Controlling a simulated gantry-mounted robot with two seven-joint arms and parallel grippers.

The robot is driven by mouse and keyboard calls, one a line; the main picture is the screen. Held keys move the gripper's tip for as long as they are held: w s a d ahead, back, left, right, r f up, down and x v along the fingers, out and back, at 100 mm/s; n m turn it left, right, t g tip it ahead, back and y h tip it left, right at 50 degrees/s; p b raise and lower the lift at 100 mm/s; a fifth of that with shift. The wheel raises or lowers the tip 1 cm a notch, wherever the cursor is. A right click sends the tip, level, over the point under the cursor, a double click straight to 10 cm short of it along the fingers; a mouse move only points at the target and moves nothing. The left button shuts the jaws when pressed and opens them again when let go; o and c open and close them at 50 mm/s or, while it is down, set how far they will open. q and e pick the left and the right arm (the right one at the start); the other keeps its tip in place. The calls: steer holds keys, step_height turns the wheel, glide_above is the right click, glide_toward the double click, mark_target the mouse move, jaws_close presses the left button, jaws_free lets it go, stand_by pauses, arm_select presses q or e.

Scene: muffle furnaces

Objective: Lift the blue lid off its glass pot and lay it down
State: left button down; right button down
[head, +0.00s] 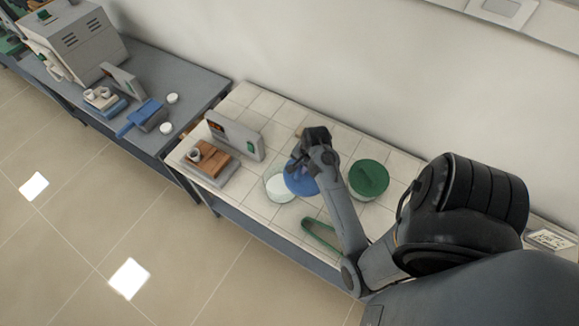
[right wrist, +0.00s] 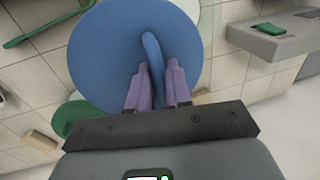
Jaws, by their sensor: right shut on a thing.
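The blue lid (head: 299,181) is a round disc with a raised handle. My right gripper (head: 312,142) is above it. In the right wrist view, the gripper (right wrist: 157,88) has its two purple fingers on either side of the blue handle (right wrist: 151,55), shut on it. The lid (right wrist: 105,55) fills the middle of that view. A pale round glass pot (head: 277,189) shows to the left of the lid, partly covered by it. The lid is offset from the pot in the picture; its exact height is unclear. My left gripper is not in view.
A green-lidded pot (head: 369,178) stands close to the right of the lid. Green tongs (head: 319,236) lie near the front edge. Free tiles (head: 258,203) lie left of the pot.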

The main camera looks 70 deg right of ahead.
steer(key=shift+s+r, duration=0.55)
steer(key=shift+s, duration=0.2)
steer(key=shift+s+r+p, duration=0.25)
steer(key=shift+r+p, duration=0.95)
steer(key=shift+p, duration=0.3)
steer(key=shift+r+p, duration=0.9)
steer(key=shift+p, duration=0.45)
